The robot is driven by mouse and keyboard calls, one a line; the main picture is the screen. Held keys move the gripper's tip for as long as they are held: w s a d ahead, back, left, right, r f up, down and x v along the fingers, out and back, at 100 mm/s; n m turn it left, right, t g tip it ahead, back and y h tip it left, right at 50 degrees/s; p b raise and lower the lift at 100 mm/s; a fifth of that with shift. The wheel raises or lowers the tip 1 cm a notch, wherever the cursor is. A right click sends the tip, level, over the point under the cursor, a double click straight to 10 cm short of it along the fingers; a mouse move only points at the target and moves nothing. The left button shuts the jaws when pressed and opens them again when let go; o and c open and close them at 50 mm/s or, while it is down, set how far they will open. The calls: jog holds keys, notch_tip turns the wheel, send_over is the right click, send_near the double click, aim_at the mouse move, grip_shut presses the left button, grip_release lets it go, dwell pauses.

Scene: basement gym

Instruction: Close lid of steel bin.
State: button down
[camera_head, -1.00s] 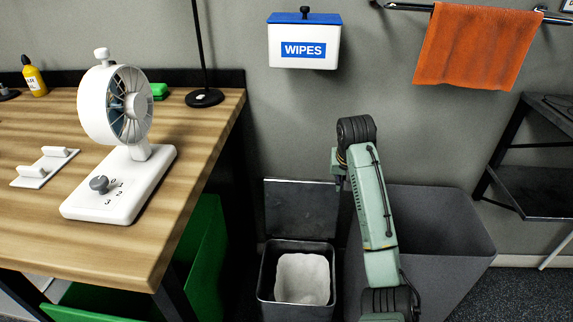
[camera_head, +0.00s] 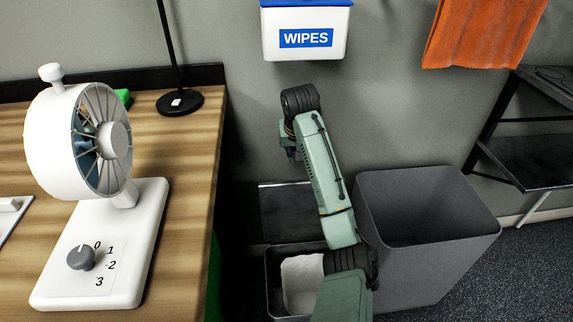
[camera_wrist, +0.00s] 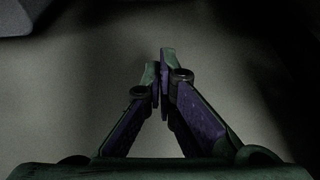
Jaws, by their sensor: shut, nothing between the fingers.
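The steel bin (camera_head: 270,288) stands on the floor at the lower middle of the head view, with a white liner (camera_head: 300,282) inside. Its dark lid (camera_head: 280,210) is open and raised at the back of the bin, near the wall. My arm crosses in front of the bin's right side and part of the lid. My gripper (camera_wrist: 159,78) is shut and empty in the wrist view, its fingertips together against a plain grey surface. In the head view, the end of my arm is above the lid, and the fingers are too small to make out.
A large grey open bin (camera_head: 430,240) stands just right of the steel bin. A wooden workbench (camera_head: 190,150) with a white fan (camera_head: 85,150) is at the left. A wipes box (camera_head: 306,38) and an orange towel (camera_head: 485,35) hang above. A black shelf stands at the right.

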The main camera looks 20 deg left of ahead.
jog(key=x, duration=1)
jog(key=shift+d+p, duration=0.15)
jog(key=shift+p, duration=0.15)
jog(key=shift+s+d+r+p, duration=0.15)
jog(key=shift+s+d+r, duration=0.1)
jog(key=shift+s, duration=0.35)
jog(key=shift+s+d+r+p, duration=0.15)
jog(key=shift+s+d+r, duration=0.1)
jog(key=shift+s, duration=0.4)
jog(key=shift+s+d+r+p, duration=0.15)
jog(key=shift+s+d+r, duration=0.05)
jog(key=shift+s, duration=0.4)
jog(key=shift+s, duration=0.1)
